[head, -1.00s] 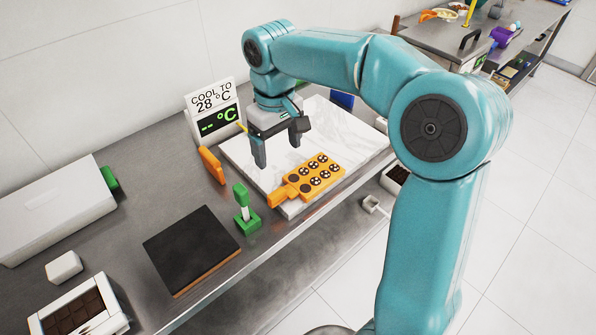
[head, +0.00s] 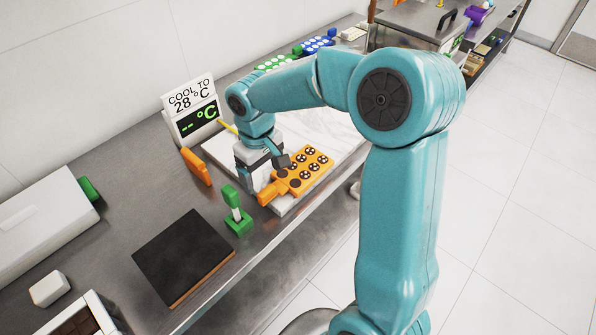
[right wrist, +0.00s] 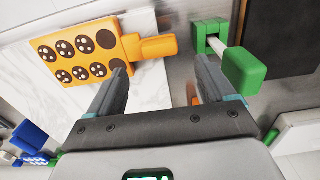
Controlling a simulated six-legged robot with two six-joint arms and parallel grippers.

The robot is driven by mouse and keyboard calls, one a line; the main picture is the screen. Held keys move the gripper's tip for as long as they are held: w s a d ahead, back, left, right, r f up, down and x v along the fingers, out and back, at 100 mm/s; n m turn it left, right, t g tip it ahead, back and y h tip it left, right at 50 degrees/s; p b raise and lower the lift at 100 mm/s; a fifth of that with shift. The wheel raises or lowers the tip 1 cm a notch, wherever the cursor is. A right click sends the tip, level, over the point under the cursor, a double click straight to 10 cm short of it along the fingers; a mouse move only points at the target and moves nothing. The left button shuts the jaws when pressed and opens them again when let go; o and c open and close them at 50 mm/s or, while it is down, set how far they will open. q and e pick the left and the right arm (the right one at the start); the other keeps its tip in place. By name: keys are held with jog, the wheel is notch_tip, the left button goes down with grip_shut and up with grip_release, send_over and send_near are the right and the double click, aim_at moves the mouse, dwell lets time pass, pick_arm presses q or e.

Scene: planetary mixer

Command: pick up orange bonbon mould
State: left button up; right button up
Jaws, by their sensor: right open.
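The orange bonbon mould (head: 304,166) lies flat on the white marble slab (head: 335,150), its handle (head: 268,193) pointing to the near left. It has round dark cavities, several with white marks. My right gripper (head: 266,178) is open and low beside the handle end of the mould. In the right wrist view, the mould (right wrist: 80,52) is at the upper left and its handle (right wrist: 156,47) shows beyond the gap between the two open fingertips (right wrist: 162,68). Nothing is between the jaws. I cannot tell whether a finger touches the mould. My left gripper is out of view.
A green tool on a stand (head: 236,212) and an orange upright piece (head: 196,166) are close to the gripper. A dark square board (head: 184,255) lies nearer. A display sign (head: 192,108) stands behind. Green (head: 275,63) and blue (head: 318,42) moulds lie farther back.

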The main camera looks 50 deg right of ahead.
jog(key=shift+s+f, duration=0.1)
jog(key=shift+f, duration=0.3)
jog(key=f, duration=0.4)
jog(key=shift+w+p, duration=0.25)
jog(key=shift+p, duration=0.1)
jog(key=shift+f, duration=0.3)
jog(key=shift+r, duration=0.1)
jog(key=c, duration=1.3)
jog(key=shift+o, duration=0.2)
jog(key=shift+r, duration=0.1)
notch_tip(320, 180, up, 20)
